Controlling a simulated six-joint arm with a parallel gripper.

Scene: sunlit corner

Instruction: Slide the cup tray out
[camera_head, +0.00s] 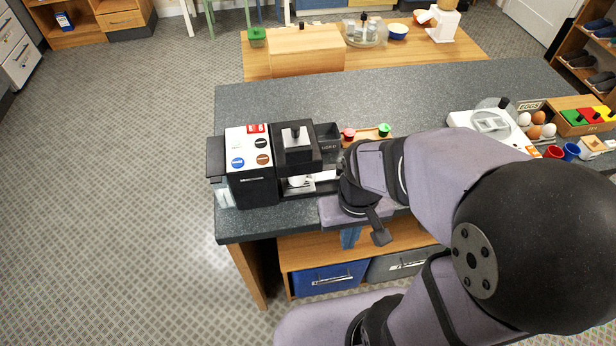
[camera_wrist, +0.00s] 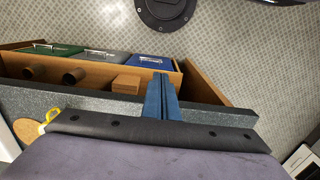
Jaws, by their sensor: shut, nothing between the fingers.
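The coffee machine (camera_head: 262,165) stands at the left end of the dark counter, with a white cup (camera_head: 299,181) under its brew head. The cup tray (camera_head: 325,187) shows as a pale and dark strip at the machine's base; my arm hides part of its right side. My gripper (camera_head: 350,238) is just right of and in front of the machine, at the counter's front edge, with its blue fingers pointing down. In the wrist view the blue fingers (camera_wrist: 161,88) are together and empty, apart from the tray. The tray itself cannot be made out in the wrist view.
Below the counter is a wooden shelf (camera_wrist: 205,84) with a blue bin (camera_head: 328,279) and a grey bin (camera_head: 398,264). A dark box (camera_head: 327,135) stands behind the machine's right side. Eggs (camera_head: 534,131) and cups (camera_head: 571,151) stand at the right. The counter's back middle is clear.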

